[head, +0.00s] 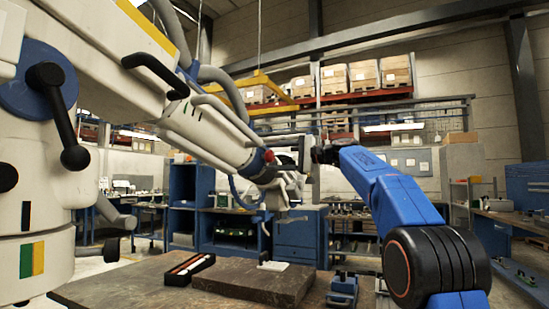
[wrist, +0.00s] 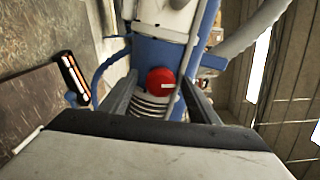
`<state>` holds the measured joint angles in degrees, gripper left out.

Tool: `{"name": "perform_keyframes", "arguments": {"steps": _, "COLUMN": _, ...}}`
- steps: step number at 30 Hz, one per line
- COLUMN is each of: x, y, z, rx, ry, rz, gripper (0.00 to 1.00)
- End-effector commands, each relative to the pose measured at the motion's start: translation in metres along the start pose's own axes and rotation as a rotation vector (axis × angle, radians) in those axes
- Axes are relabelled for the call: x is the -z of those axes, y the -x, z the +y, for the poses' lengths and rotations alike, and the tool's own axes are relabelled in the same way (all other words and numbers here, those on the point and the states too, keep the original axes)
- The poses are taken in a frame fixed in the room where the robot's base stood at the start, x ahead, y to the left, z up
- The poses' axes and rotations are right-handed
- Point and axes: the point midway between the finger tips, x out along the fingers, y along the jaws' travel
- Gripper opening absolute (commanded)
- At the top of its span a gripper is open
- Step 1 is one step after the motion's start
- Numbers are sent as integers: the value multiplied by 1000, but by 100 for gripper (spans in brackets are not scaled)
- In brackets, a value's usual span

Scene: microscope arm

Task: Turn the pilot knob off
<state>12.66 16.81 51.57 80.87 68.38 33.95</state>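The pilot knob is a round red knob with a short pale mark. In the wrist view the red knob (wrist: 160,78) sits on the blue and white microscope arm, above some ribbed rings. In the head view the red knob (head: 269,156) shows small at the end of the white arm (head: 221,140), beside my gripper (head: 287,157). In the wrist view my gripper (wrist: 160,88) is open, with one dark finger on each side of the knob. Gaps show between the fingers and the knob. I cannot tell how deep the knob sits between the fingertips.
Blue hoses (wrist: 104,66) run beside the microscope arm. Below stand a stone slab (head: 250,281) and a black tray (head: 174,279) of coloured sticks on the table. Large white machine parts with black handles (head: 60,115) fill the left. Blue cabinets (head: 297,236) stand behind.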

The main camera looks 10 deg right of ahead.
Motion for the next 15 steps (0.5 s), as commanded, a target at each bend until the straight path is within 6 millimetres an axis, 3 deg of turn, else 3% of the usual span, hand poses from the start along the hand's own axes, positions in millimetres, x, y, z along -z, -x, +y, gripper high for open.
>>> {"name": "perform_keyframes", "arguments": {"steps": 8, "x": -1, "y": 2, "z": -1, "rx": 1, "ry": 1, "rz": 0, "gripper": 55}}
{"name": "perform_keyframes", "arguments": {"steps": 15, "x": -1, "y": 30, "z": -2, "rx": 2, "ry": 1, "rz": 2, "gripper": 55}}
